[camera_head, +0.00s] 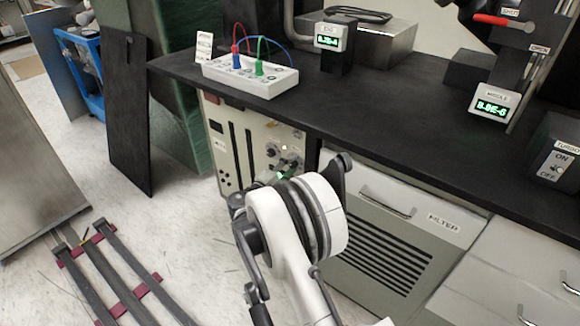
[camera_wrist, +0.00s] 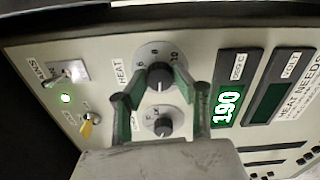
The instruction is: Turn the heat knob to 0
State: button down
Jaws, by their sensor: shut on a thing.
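The heat knob (camera_wrist: 160,76) is a black knob on a round white dial in the wrist view, beside a sideways "HEAT" label. The numerals 6, 8 and 10 show around its upper side. My gripper (camera_wrist: 157,82) reaches up from below, with one green-padded finger on each side of the knob, shut on it. The fingers and palm hide the lower part of the dial. In the head view my gripper (camera_head: 281,170) is at the cream control panel (camera_head: 224,142) under the bench, and my wrist covers much of it.
A second black knob (camera_wrist: 164,127) lies just below, between my fingers. A green display (camera_wrist: 227,107) reads 190. The black benchtop (camera_head: 390,130) overhangs the panel; the filter drawer (camera_head: 400,205) is to the right.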

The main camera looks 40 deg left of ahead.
jog(key=n, duration=0.5)
jog(key=shift+n, duration=2.4)
jog(key=c, duration=2.5)
grip_release()
jog(key=o, duration=1.1)
jog(key=shift+o, duration=0.2)
jog(key=shift+s, duration=0.15)
jog(key=s, duration=1.1)
jog(key=shift+s, duration=0.4)
